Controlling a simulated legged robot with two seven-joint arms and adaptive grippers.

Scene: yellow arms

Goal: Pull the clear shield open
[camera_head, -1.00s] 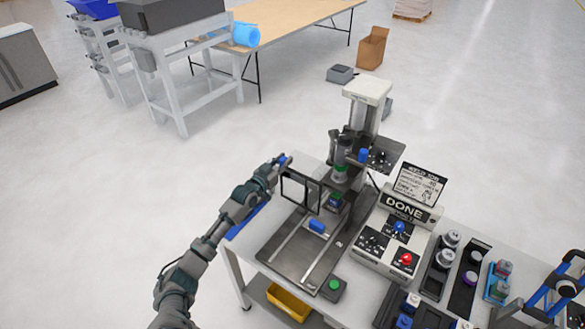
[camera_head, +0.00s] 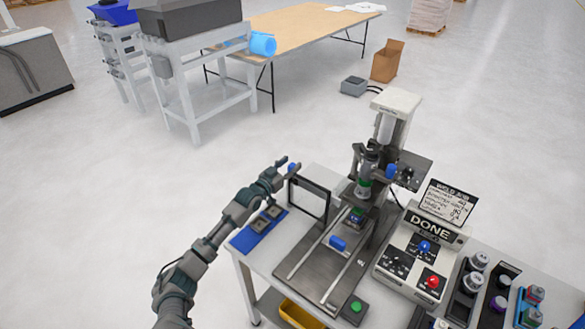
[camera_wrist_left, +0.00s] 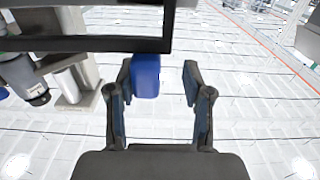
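The clear shield (camera_head: 309,199) is a dark rectangular frame with a see-through pane. It stands upright at the left side of the machine's dark base plate (camera_head: 300,278). Its blue handle (camera_head: 292,168) is at its upper left corner. My left gripper (camera_head: 281,168) is at that handle. In the left wrist view the blue handle (camera_wrist_left: 146,76) sits between the two spread fingers of my left gripper (camera_wrist_left: 157,78), close to the left finger and apart from the right one. The frame's dark bar (camera_wrist_left: 90,44) crosses the top there. My right gripper is not in view.
Open floor is to the left.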

